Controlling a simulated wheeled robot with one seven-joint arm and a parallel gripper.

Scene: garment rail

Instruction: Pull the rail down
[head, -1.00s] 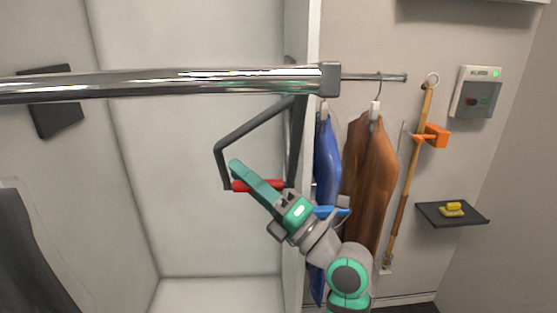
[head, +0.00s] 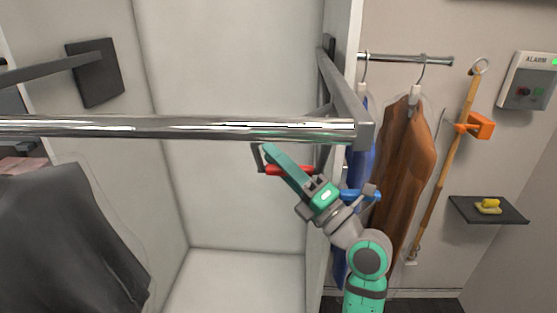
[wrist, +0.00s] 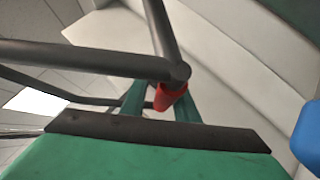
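The chrome rail (head: 200,127) runs across the head view inside the white wardrobe, carried at its right end by a grey side arm (head: 342,92). A red grip (head: 289,170) on a dark handle bar hangs below the rail near its right end. My gripper (head: 275,164) reaches up to the red grip from below right, and its teal fingers lie at the grip's left part. In the wrist view the red grip (wrist: 170,97) shows end-on between the teal fingers, which appear closed around it. The dark bars (wrist: 90,58) partly cover the view.
A dark garment (head: 60,235) hangs at the left. Right of the wardrobe's side wall, blue (head: 360,150) and brown (head: 402,160) garments hang on a short wall rail. A wooden pole (head: 448,160), a small shelf (head: 487,209) and an alarm box (head: 528,82) are farther right.

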